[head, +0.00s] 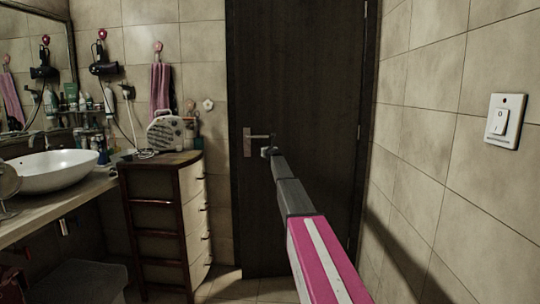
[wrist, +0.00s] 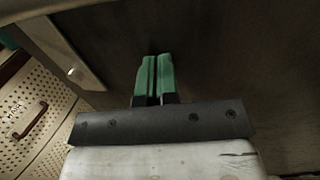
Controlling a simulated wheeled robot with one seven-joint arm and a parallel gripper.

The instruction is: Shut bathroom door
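The dark wooden door (head: 310,80) fills the middle of the head view, upright, with hinges along its right edge. Its left edge is beside the tiled wall; I cannot tell whether it is fully closed. A metal lever handle (head: 257,137) is on its left side. My gripper (head: 268,152) is just below and right of the handle, in front of the door; contact is unclear. In the wrist view my gripper's green fingers (wrist: 154,78) are together with nothing visible between them, facing the dark door surface (wrist: 225,55).
A cabinet with drawers (head: 193,215) stands left of the door, carrying a radio (head: 170,132). A drawer front (wrist: 30,110) shows in the wrist view. A counter with a white basin (head: 60,168) is at far left. A tiled wall with a switch (head: 505,122) bounds the right.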

